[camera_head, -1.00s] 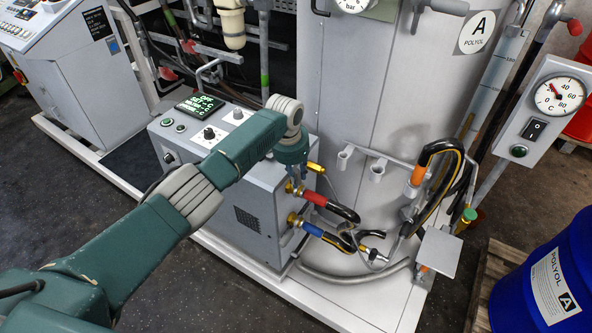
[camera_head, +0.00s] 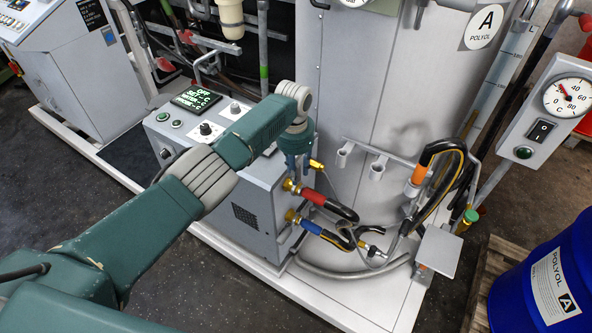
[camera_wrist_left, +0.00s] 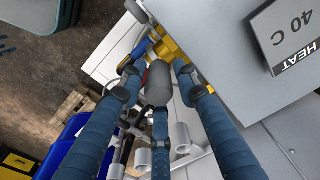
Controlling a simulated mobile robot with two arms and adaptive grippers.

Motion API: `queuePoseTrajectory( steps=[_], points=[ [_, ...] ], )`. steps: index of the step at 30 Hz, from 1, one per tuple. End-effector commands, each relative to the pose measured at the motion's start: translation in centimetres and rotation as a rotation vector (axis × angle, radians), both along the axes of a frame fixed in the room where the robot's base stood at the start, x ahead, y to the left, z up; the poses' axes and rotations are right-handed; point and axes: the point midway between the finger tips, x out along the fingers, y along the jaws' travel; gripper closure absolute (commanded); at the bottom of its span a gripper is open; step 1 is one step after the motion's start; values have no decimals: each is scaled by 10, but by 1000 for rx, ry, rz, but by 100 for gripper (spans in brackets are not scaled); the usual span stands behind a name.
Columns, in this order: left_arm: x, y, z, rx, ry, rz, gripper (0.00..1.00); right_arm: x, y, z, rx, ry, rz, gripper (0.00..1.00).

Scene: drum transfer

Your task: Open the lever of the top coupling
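The top coupling (camera_head: 313,196) is red with a brass fitting and a black hose, on the side of the grey heater unit. My left gripper (camera_head: 297,172) is just above it in the head view, fingers pointing down. In the left wrist view the dark blue fingers of the left gripper (camera_wrist_left: 158,82) are spread apart, with brass fittings (camera_wrist_left: 170,50) beyond the tips. The coupling's lever cannot be made out clearly; the fingers cover part of that area. The lower, blue coupling (camera_head: 311,227) is below the red one. My right gripper is out of view.
The grey heater unit (camera_head: 245,200) stands left of the large polyol tank (camera_head: 375,85). Hoses hang in front of the tank beside a pipe rack (camera_head: 375,172). A blue drum (camera_head: 545,275) stands at the right. The dark floor at lower left is free.

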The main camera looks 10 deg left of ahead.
Motion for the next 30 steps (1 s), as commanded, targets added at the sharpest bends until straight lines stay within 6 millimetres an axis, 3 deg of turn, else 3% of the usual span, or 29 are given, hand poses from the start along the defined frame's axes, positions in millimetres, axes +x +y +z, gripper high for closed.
queuePoseTrajectory(
  steps=[7, 11, 24, 30],
  points=[
    [-1, 1, 2, 1, 2, 1, 69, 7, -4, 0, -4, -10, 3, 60],
    [0, 1, 14, -1, 1, 0, 69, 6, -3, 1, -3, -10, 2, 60],
    [-3, 1, 100, 0, -1, -1, 69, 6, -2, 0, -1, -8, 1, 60],
    [-4, 2, 117, 0, 2, 0, 69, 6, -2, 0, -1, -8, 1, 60]
  ],
)
